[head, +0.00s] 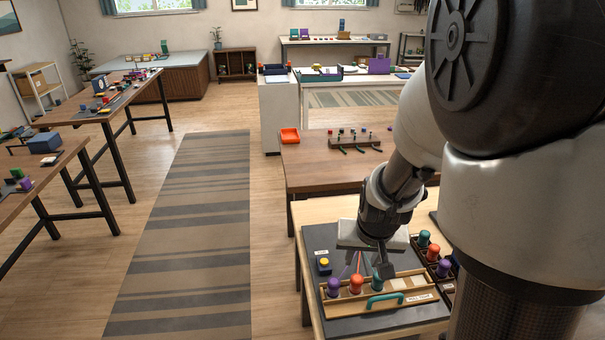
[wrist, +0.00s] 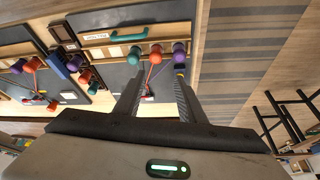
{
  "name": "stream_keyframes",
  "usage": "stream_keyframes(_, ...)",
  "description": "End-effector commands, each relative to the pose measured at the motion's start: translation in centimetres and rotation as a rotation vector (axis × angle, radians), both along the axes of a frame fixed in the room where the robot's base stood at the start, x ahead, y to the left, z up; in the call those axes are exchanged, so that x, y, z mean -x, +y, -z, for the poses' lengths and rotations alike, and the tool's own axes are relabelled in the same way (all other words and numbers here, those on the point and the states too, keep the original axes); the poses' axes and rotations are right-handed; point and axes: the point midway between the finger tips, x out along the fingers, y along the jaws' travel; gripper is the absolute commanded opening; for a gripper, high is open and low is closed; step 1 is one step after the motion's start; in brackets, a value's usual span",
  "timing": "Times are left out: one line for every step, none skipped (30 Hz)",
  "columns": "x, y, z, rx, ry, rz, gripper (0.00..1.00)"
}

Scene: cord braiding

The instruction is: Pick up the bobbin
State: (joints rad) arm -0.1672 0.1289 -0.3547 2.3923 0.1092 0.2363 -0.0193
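Purple (head: 333,287), orange (head: 356,283) and teal (head: 377,281) bobbins stand in a row in a wooden tray (head: 345,306) with a teal handle. The pictures do not show which bobbin the task means. My gripper (head: 369,268) points down just behind this row, above the dark mat. In the wrist view my gripper (wrist: 159,77) has its two fingers wide apart with no bobbin between them. There the orange bobbin (wrist: 155,55) lies just beyond the gap, between the teal (wrist: 134,56) and purple (wrist: 179,54) ones. An orange cord runs from it into the gap.
A second rack at the right holds teal (head: 424,238), orange (head: 433,252) and purple (head: 444,267) bobbins, close to my arm. A small box with a yellow button (head: 324,264) sits at the mat's left. A brown table (head: 320,170) stands behind. The striped rug's floor area is clear.

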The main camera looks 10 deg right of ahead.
Motion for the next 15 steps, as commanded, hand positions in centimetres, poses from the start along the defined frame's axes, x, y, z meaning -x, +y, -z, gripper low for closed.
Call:
stream_keyframes(-0.1,-0.3,0.7,0.007,0.005,0.006,0.37)
stream_keyframes(-0.2,-0.4,1.0,0.010,0.005,0.008,0.37)
stream_keyframes(-0.3,-0.6,1.5,0.013,0.004,0.010,0.37)
stream_keyframes(-0.4,-0.7,1.8,0.013,0.006,0.010,0.37)
stream_keyframes(-0.6,-0.7,2.3,0.014,0.006,0.011,0.37)
stream_keyframes(-0.8,-0.8,3.0,0.013,0.007,0.012,0.37)
stream_keyframes(-1.0,-0.9,3.6,0.013,0.007,0.012,0.37)
stream_keyframes(-1.2,-1.0,4.2,0.013,0.007,0.013,0.37)
stream_keyframes(-1.6,-1.1,5.0,0.012,0.008,0.013,0.37)
stream_keyframes(-1.8,-1.1,5.7,0.012,0.008,0.013,0.37)
stream_keyframes(-2.0,-1.2,6.3,0.012,0.007,0.014,0.37)
stream_keyframes(-2.4,-1.3,7.0,0.013,0.009,0.012,0.37)
stream_keyframes(-2.6,-1.4,7.6,0.011,0.008,0.013,0.37)
stream_keyframes(-2.9,-1.4,8.2,0.012,0.007,0.013,0.37)
stream_keyframes(-3.2,-1.5,8.9,0.012,0.008,0.012,0.37)
